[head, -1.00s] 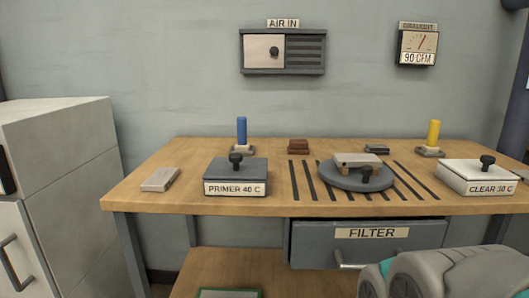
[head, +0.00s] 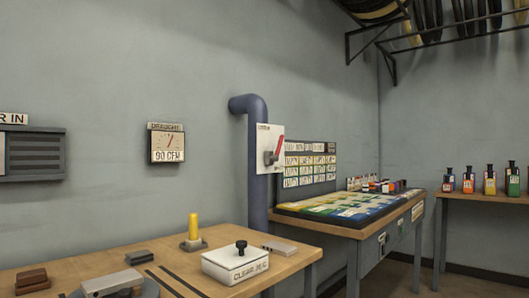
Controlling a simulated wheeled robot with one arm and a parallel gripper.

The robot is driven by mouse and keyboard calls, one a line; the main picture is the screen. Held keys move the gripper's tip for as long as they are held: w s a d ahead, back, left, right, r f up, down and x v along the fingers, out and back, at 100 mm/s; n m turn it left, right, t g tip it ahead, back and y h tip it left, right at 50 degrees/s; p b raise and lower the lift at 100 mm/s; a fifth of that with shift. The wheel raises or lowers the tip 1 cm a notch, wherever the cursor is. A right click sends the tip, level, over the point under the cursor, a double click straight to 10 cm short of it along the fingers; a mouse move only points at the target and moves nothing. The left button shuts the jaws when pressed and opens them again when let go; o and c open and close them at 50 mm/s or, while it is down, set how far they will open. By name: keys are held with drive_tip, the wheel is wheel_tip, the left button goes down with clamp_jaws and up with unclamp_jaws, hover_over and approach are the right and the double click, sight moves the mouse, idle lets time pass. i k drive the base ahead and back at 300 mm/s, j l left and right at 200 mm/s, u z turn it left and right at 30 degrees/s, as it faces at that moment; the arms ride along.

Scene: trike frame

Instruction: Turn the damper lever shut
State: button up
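The damper lever (head: 275,148) is red with a dark pivot. It is mounted on a white plate (head: 264,168) fixed to a blue-grey duct pipe (head: 256,202) that runs down the wall behind the bench. The lever slants up to the right from its pivot. The lettering on the plate is too small to read. My gripper is not in view.
The wooden bench (head: 206,265) holds a white box marked CLEAR (head: 235,266), a yellow-handled tool (head: 194,229) and several small blocks. A draught gauge (head: 166,143) reads 90 CFM. A second table (head: 367,232) with coloured sheets stands right of the pipe.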

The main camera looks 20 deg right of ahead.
sight(276, 158)
drive_tip(key=z, duration=0.7)
drive_tip(key=i+l+u, duration=0.15)
drive_tip(key=l, duration=0.15)
drive_tip(key=i+l+u, duration=0.15)
drive_tip(key=l, duration=0.15)
drive_tip(key=i+l+u, duration=0.15)
drive_tip(key=l, duration=0.15)
drive_tip(key=l+u, duration=0.15)
drive_tip(key=l, duration=0.2)
drive_tip(key=i, duration=0.1)
